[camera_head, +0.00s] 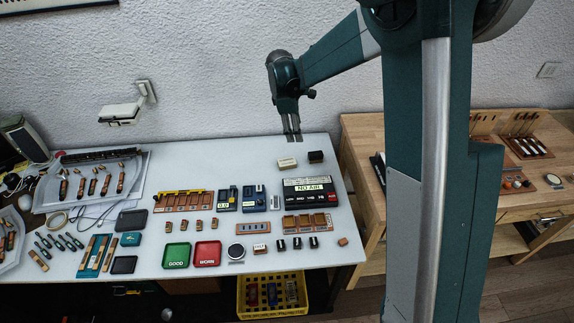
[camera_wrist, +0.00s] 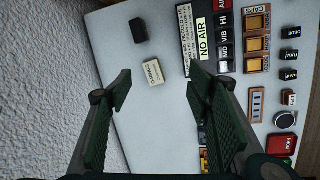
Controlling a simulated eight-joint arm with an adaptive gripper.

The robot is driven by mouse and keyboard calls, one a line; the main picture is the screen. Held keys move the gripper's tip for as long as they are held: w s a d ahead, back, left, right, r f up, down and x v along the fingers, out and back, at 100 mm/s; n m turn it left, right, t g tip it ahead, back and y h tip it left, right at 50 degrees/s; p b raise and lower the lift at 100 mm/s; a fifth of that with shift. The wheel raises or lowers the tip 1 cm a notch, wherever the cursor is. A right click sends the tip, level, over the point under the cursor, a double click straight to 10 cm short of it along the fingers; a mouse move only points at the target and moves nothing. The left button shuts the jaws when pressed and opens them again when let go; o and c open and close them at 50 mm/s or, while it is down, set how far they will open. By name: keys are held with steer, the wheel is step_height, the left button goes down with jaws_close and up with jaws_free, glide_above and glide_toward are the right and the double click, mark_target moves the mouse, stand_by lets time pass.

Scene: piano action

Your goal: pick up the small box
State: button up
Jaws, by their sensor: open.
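A small cream box (camera_head: 287,162) with dark lettering lies on the white table near its back right. It also shows in the wrist view (camera_wrist: 153,73), lying between the two fingertips as seen there. A small black box (camera_head: 316,156) sits just right of it, and in the wrist view it is above the cream one (camera_wrist: 139,30). I cannot tell which one the task means. My gripper (camera_head: 292,136) is open and empty, pointing down over the table's back edge. It is above and behind the cream box, touching neither box.
A black "NO AIR" panel (camera_head: 308,191) stands in front of the boxes. Blue devices, wooden racks, a green tray (camera_head: 176,256) and a red tray (camera_head: 207,254) fill the front. The white table (camera_head: 230,165) is clear left of the cream box. The wall is close behind.

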mark_target(287, 161)
steer(key=w+a+f+n, duration=0.1)
steer(key=w+f, duration=0.1)
steer(key=f, duration=0.4)
steer(key=w+a+f+n, duration=0.1)
steer(key=w+a+f, duration=0.1)
steer(key=f, duration=0.4)
steer(key=w+a+f+n+g+h+b, duration=0.1)
steer(key=w+a+f+n, duration=0.1)
steer(key=f, duration=0.4)
steer(key=shift+w+a+f, duration=0.1)
steer(key=shift+w, duration=0.8)
steer(key=shift+x, duration=1.25)
steer(key=shift+x, duration=2.6)
steer(key=c, duration=1)
